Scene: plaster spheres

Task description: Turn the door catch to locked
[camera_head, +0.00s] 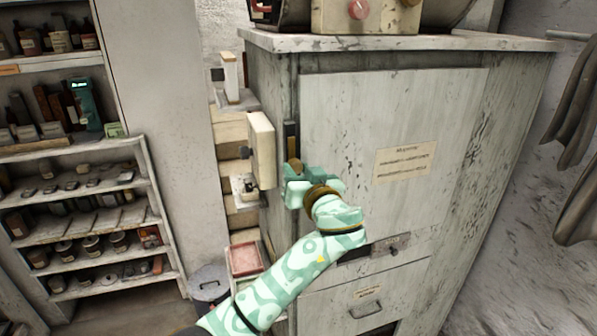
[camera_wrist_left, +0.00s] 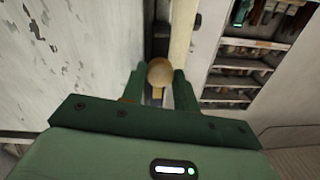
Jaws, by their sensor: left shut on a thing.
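The door catch shows as a dark upright plate (camera_head: 291,133) with a round brass-coloured knob (camera_head: 294,164), at the left edge of the worn pale cabinet (camera_head: 340,120). My left gripper (camera_head: 293,177) reaches up to it from below and is shut on the knob. In the left wrist view the knob (camera_wrist_left: 159,71) sits between the two green fingers of my gripper (camera_wrist_left: 159,80). The fingers hide part of the catch, and I cannot tell which way it is turned. My right gripper is in neither view.
A cream panel (camera_head: 262,150) juts out just left of the knob, close to my fingers. Shelves with bottles and jars (camera_head: 85,215) stand at the left. A lidded bin (camera_head: 208,283) is low by the cabinet. Dark cloth (camera_head: 580,130) hangs at the right.

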